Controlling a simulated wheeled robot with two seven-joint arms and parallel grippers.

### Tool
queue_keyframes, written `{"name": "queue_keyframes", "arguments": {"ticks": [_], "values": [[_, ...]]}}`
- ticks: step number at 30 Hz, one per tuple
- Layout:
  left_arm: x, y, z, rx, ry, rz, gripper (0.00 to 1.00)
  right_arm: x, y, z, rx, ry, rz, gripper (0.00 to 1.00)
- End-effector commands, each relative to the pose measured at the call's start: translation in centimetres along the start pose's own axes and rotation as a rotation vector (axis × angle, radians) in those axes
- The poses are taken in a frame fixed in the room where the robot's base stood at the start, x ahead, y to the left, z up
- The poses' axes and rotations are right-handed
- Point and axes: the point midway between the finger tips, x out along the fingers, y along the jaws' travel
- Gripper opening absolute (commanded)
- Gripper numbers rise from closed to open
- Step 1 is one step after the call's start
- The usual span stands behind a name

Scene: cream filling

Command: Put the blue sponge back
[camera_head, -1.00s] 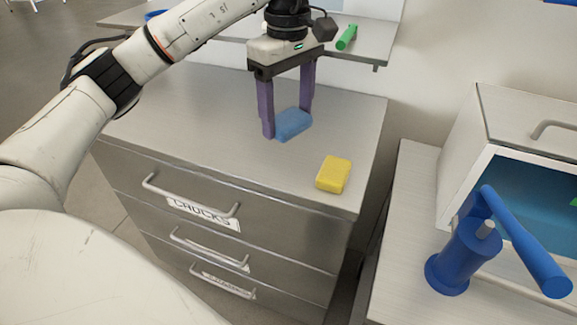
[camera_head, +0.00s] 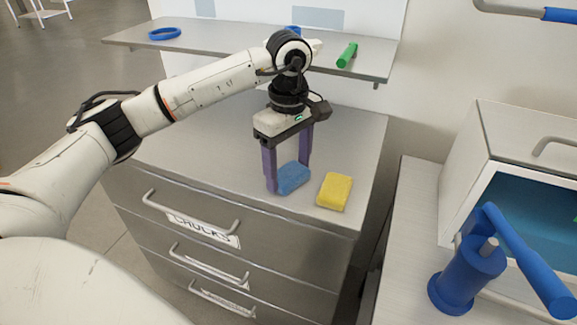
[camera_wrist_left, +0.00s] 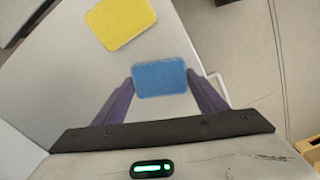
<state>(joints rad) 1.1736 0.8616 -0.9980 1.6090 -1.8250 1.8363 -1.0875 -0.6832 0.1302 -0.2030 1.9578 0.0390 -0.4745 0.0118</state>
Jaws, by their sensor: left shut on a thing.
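The blue sponge (camera_head: 293,179) is between the two purple fingers of my left gripper (camera_head: 288,176), over the top of the grey drawer cabinet (camera_head: 215,145). The gripper points down and is shut on the sponge. In the left wrist view the blue sponge (camera_wrist_left: 160,79) lies flat between the fingertips (camera_wrist_left: 160,84). I cannot tell whether it touches the cabinet top. The yellow sponge (camera_head: 335,191) lies just to its right near the front edge, apart from it, and also shows in the left wrist view (camera_wrist_left: 120,23). My right gripper is out of view.
A wall shelf (camera_head: 225,47) above the cabinet holds a blue ring (camera_head: 164,33) and a green object (camera_head: 347,55). A blue device (camera_head: 467,270) stands on the right-hand counter before an open white box (camera_head: 478,150). The cabinet top's left side is clear.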

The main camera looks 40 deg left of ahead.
Motion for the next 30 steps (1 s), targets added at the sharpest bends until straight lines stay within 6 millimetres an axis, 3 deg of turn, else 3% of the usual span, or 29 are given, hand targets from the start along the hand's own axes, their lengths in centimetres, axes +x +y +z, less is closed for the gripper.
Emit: {"name": "queue_keyframes", "arguments": {"ticks": [2, 3, 6, 14, 19, 30], "values": [[0.4, 0.0, 0.0, 0.0, 0.0, 0.0, 0.45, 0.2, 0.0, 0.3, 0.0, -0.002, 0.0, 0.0], [0.3, 0.0, 0.0, 0.0, 0.0, 0.0, 0.69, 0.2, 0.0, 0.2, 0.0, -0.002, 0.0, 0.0], [0.3, 0.0, 0.0, 0.0, 0.0, 0.0, 0.84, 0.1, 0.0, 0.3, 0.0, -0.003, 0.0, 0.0], [0.2, 0.0, 0.0, 0.0, 0.0, 0.0, 0.84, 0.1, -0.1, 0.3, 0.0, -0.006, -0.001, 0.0], [-0.9, 0.1, 0.0, 0.0, 0.0, 0.003, 0.84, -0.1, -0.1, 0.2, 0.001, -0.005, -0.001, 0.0], [-8.8, 0.1, 0.0, 0.001, 0.0, 0.004, 0.84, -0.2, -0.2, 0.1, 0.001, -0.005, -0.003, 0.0]]}}
